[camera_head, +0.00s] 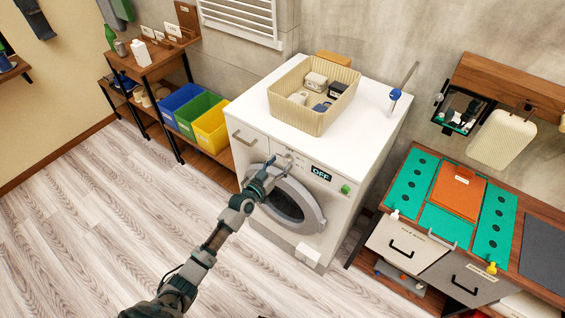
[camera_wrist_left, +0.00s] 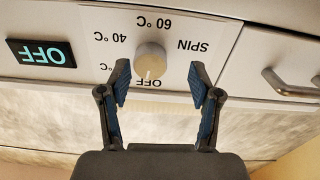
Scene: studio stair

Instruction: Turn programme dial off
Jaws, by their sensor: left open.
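The white washing machine (camera_head: 335,205) stands in the middle of the head view, its round door below the control panel. The programme dial (camera_wrist_left: 151,60), a beige knob, shows in the wrist view among the labels 40 °C, 60 °C, SPIN and OFF. Its light mark appears to face the OFF label. The panel display (camera_head: 321,173) reads OFF; it also shows in the wrist view (camera_wrist_left: 41,53), upside down. My left gripper (camera_wrist_left: 158,84) is open, its fingertips either side of the dial's near edge and apart from it. In the head view, it (camera_head: 269,174) is in front of the panel. My right gripper is out of view.
A beige basket (camera_head: 299,112) with small items stands on the machine. Blue, green and yellow bins (camera_head: 211,124) sit on a shelf to the left. A workbench (camera_head: 397,246) with teal mats stands close at the right. The floor left of the arm is clear.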

